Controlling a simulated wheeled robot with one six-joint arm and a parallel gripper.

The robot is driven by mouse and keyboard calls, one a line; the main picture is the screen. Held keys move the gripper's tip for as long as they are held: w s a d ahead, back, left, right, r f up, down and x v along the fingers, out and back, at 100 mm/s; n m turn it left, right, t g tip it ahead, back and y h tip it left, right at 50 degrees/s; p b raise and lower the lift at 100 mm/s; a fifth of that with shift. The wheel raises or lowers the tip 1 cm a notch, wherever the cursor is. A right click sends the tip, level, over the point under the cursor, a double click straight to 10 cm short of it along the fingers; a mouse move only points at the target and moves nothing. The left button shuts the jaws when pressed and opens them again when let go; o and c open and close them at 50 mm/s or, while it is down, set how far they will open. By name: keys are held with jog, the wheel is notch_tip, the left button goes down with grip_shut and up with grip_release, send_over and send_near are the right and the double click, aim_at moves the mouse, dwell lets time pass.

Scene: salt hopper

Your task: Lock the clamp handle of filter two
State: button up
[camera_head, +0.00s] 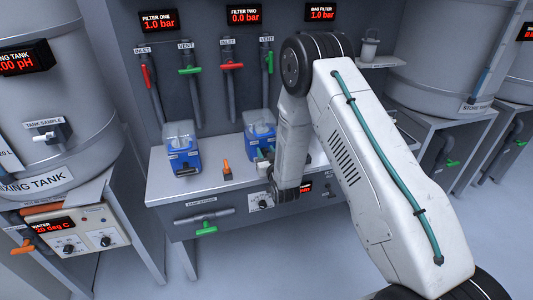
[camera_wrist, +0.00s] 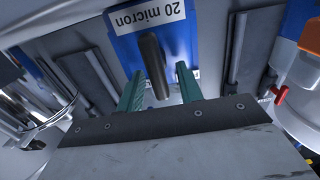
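The blue filter two (camera_head: 260,126) stands on the bench under the FILTER TWO display, its lower right part hidden by my arm. In the wrist view, a blue filter body (camera_wrist: 122,42) with an upside-down "20 micron" label fills the top middle. A dark clamp handle (camera_wrist: 153,66) sticks out from it. My gripper (camera_wrist: 159,70) is open, with its two green fingers on either side of the handle and visible gaps to it. I cannot tell how deep the handle lies between them. In the head view my wrist mostly hides the fingers.
Blue filter one (camera_head: 183,150) stands to the left on the bench (camera_head: 210,176), with a small orange-topped handle (camera_head: 227,170) between the filters. Inlet and vent levers line the wall behind. A green-handled sampling valve (camera_head: 206,228) sits on the bench front.

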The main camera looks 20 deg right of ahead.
grip_shut()
